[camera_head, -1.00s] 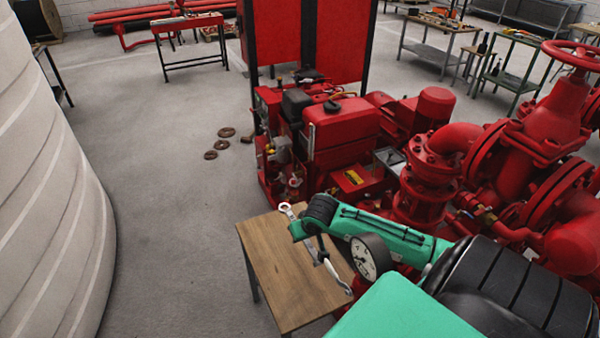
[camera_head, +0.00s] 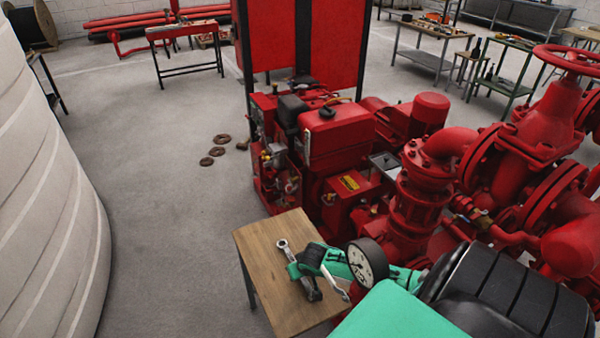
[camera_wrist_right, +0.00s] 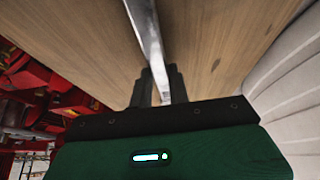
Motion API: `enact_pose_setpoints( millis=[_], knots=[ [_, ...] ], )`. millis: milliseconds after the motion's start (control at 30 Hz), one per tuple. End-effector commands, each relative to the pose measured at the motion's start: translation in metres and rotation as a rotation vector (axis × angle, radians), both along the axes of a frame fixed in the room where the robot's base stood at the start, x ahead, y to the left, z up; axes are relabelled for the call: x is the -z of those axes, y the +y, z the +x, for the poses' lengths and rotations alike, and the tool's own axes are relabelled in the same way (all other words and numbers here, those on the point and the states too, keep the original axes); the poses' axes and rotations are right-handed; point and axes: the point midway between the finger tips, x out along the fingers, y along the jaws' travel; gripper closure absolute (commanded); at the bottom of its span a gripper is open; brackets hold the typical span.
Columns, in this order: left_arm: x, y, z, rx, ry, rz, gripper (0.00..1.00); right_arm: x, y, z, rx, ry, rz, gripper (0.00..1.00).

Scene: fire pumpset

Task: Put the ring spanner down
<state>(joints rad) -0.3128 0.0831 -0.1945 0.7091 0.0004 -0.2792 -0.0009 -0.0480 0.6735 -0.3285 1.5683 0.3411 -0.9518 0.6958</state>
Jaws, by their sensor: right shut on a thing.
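The ring spanner (camera_head: 283,245) is a silver tool, its ring end showing over the wooden table in the head view. My right gripper (camera_wrist_right: 158,88) is shut on its shaft (camera_wrist_right: 147,35) in the wrist view, with the wood grain behind. In the head view, my green and dark wrist partly hides the tool and the fingers. A second bright metal length (camera_head: 335,284) shows to the right of my wrist; I cannot tell whether it belongs to the same tool. Whether the spanner touches the tabletop is unclear. My left gripper is out of view.
The small wooden table (camera_head: 262,250) has bare top at its left and far side. The red pumpset (camera_head: 340,140) stands close behind and right, with a round gauge (camera_head: 367,262) near my arm. A pale ribbed tank (camera_head: 45,190) stands left; the floor between is open.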

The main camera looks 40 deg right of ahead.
Motion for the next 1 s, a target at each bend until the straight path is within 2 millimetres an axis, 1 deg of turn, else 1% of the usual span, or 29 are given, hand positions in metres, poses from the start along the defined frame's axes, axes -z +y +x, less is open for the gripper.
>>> enact_pose_setpoints(
  millis=[133, 267, 300, 367, 400, 633, 767, 867, 1000],
  knots=[
    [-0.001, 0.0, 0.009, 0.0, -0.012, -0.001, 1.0, -0.001, 0.0, 0.001, 0.0, -0.002, -0.001, 1.0],
    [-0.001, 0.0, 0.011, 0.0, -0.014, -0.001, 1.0, 0.002, 0.0, 0.001, 0.0, -0.001, 0.001, 1.0],
    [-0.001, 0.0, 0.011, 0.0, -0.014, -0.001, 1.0, 0.002, 0.0, 0.0, 0.0, -0.001, 0.0, 0.74],
    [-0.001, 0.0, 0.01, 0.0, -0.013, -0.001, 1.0, 0.002, 0.0, 0.0, 0.0, -0.001, 0.0, 0.63],
    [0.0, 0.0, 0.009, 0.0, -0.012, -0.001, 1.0, 0.002, 0.0, 0.0, 0.0, -0.001, 0.0, 0.6],
    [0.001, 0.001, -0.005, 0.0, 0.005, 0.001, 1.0, 0.001, 0.0, 0.0, 0.0, -0.001, 0.0, 0.6],
    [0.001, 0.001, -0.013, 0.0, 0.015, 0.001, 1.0, -0.004, 0.0, -0.001, 0.0, -0.001, 0.0, 0.6],
    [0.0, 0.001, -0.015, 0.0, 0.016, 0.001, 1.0, -0.014, 0.001, -0.005, -0.001, -0.001, -0.001, 0.6],
    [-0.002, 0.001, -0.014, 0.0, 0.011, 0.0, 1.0, -0.036, 0.005, -0.015, -0.002, -0.001, 0.0, 0.6]
  ],
)
